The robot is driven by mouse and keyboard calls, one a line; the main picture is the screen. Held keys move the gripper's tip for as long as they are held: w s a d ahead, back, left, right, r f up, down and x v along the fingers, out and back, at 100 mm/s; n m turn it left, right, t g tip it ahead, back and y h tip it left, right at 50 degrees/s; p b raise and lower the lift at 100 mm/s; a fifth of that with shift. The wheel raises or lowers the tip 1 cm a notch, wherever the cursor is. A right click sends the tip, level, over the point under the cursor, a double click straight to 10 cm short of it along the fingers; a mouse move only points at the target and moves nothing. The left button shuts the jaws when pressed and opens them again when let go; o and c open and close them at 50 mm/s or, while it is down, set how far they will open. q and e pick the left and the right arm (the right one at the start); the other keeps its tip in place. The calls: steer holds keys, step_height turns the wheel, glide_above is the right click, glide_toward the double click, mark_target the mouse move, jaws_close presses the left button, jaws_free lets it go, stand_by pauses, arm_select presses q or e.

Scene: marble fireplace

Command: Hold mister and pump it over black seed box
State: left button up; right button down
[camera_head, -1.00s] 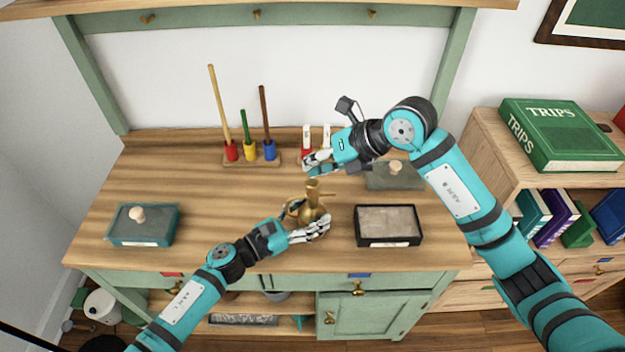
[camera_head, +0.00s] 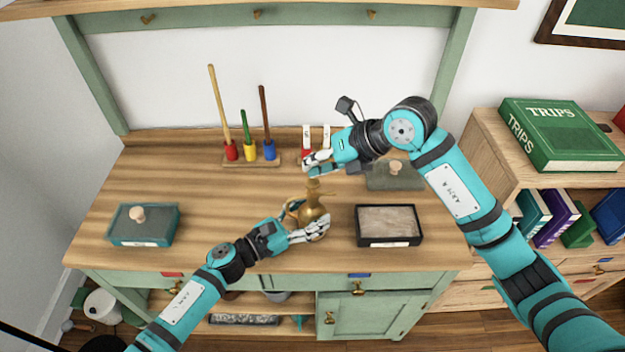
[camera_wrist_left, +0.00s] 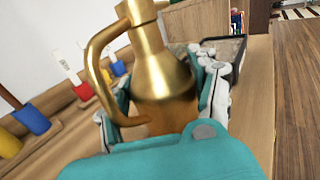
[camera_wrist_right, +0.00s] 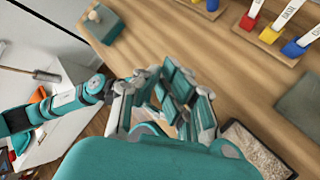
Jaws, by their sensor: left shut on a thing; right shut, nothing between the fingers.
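The brass mister (camera_head: 312,212) stands upright near the middle of the table, to the left of the black seed box (camera_head: 361,238). My left gripper (camera_head: 318,229) is shut around the mister's body; the left wrist view shows its brass body and handle (camera_wrist_left: 165,75) between the fingers. My right gripper (camera_head: 312,168) is shut and empty just above the mister's top. In the right wrist view its fingers (camera_wrist_right: 172,100) are closed together and hide most of the mister. The black seed box is filled with pale brown material and shows at the lower right there (camera_wrist_right: 262,150).
A teal box with a knobbed lid (camera_head: 143,226) sits at the table's left. A rack with red, yellow and blue tools (camera_head: 252,160) stands at the back. A grey lid (camera_head: 394,178) lies behind the seed box. The table's middle left is clear.

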mark_target(314, 179)
steer(key=shift+f, duration=0.1)
steer(key=shift+f, duration=0.35)
steer(key=shift+f, duration=0.9)
stand_by(1.2)
steer(key=shift+r, duration=1.35)
steer(key=shift+r, duration=2.5)
stand_by(0.4)
